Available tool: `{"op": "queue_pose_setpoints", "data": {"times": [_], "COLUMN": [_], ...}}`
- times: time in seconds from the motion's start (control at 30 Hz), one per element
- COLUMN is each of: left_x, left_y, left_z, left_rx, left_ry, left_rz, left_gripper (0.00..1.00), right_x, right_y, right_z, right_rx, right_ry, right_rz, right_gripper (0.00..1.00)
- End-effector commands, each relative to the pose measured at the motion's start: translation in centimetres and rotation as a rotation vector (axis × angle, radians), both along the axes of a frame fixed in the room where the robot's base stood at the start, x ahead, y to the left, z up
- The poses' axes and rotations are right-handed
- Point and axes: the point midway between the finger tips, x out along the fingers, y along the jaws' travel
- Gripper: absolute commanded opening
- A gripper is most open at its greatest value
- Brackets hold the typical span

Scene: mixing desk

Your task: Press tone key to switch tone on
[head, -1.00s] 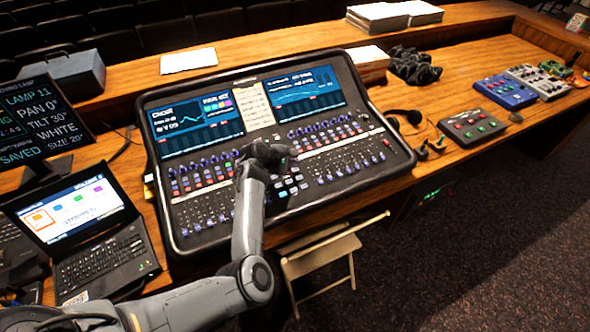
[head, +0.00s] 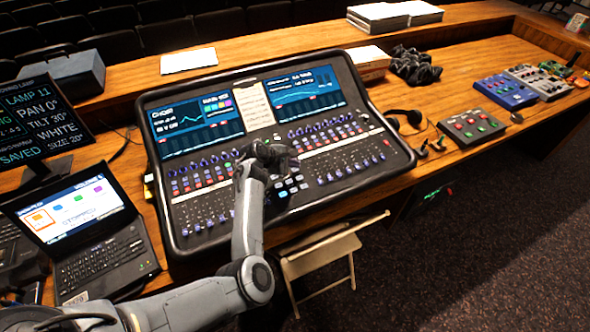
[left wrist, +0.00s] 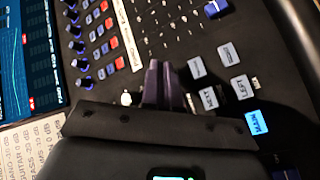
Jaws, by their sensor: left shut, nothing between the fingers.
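The mixing desk (head: 318,196) has two lit screens and rows of knobs, faders and keys. My left gripper (head: 287,163) is over its middle, above the central key block. In the left wrist view my left gripper (left wrist: 165,78) has its dark fingers together, with nothing between them. Several pale keys lie just right of the fingertips, including one that reads LEFT (left wrist: 241,88) and a lit blue one that reads MAIN (left wrist: 257,122). I cannot make out which is the tone key; a label may be too blurred or hidden by the gripper. My right gripper is not in view.
A laptop (head: 98,250) and a dark monitor (head: 32,120) stand left of the desk. Headphones (head: 407,117), a small grey box with coloured buttons (head: 471,127) and a blue pedal box (head: 506,92) lie to the right. A folding chair (head: 318,252) stands in front.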

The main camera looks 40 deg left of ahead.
Motion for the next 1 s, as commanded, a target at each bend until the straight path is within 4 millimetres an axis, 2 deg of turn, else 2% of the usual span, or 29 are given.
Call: {"op": "queue_pose_setpoints", "data": {"times": [1.0], "left_x": [0.04], "left_y": [0.09], "left_z": [-0.87], "left_rx": [0.0], "left_ry": [0.0], "left_rz": [0.0], "left_gripper": [0.0], "right_x": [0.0], "right_y": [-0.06], "right_z": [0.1], "right_rx": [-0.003], "right_ry": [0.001], "right_rz": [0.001], "right_gripper": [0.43]}}
